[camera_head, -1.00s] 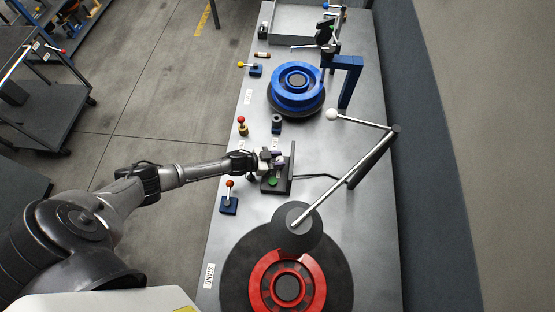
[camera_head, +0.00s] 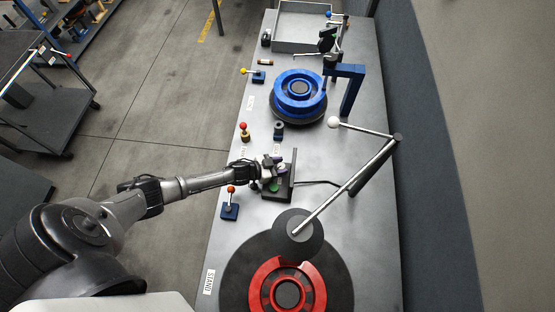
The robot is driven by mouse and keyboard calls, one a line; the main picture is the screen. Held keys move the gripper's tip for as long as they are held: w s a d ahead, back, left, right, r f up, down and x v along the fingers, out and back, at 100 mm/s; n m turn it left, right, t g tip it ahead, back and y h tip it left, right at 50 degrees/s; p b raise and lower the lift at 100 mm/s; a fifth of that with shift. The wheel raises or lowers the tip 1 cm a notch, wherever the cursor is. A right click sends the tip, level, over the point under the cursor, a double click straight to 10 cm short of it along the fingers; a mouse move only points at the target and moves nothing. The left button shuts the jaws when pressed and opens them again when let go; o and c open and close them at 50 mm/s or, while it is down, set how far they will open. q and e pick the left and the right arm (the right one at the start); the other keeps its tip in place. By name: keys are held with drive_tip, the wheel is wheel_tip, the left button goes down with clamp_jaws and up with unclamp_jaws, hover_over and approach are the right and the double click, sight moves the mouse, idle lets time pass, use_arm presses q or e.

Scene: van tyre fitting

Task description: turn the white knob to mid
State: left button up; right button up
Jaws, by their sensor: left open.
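A small black control box (camera_head: 282,194) with a green button (camera_head: 273,187) stands near the middle of the bench. A small whitish part at the box, which may be the white knob (camera_head: 282,167), shows right at my left gripper's fingers; its setting is too small to read. My left gripper (camera_head: 275,168) is open and reaches in from the left over the box. I cannot tell whether its fingers touch the knob. My right gripper is not in view.
On the bench (camera_head: 226,262) are a red wheel (camera_head: 259,284), a blue wheel (camera_head: 299,93), a jointed arm with a white ball (camera_head: 333,122), and a blue bracket (camera_head: 351,88). Red-topped levers (camera_head: 230,202) stand at the left edge. A grey tray (camera_head: 286,46) lies at the far end.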

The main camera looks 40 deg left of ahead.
use_arm(q)
drive_tip(key=shift+s+d+f+n+t+y, duration=0.15)
drive_tip(key=shift+n+t+y, duration=0.25)
drive_tip(key=shift+n+y, duration=0.45)
drive_tip(key=shift+y, duration=0.35)
drive_tip(key=v, duration=0.7)
drive_tip(key=shift+s+a, duration=0.2)
drive_tip(key=shift+a, duration=0.05)
drive_tip(key=w+d+r+g+y+p, duration=0.1)
drive_tip(key=w+d+r+y+p, duration=0.2)
drive_tip(key=r, duration=0.9)
drive_tip(key=s+d+r+m+g+p, duration=0.1)
drive_tip(key=s+d+r+g, duration=0.1)
drive_tip(key=r, duration=0.4)
drive_tip(key=s+d+r+m+g+p, duration=0.1)
drive_tip(key=s+d+r+m+g, duration=0.1)
drive_tip(key=r, duration=0.5)
drive_tip(key=shift+s+d+r+g+y, duration=0.35)
drive_tip(key=shift+s+d, duration=0.3)
drive_tip(key=shift+d, duration=0.45)
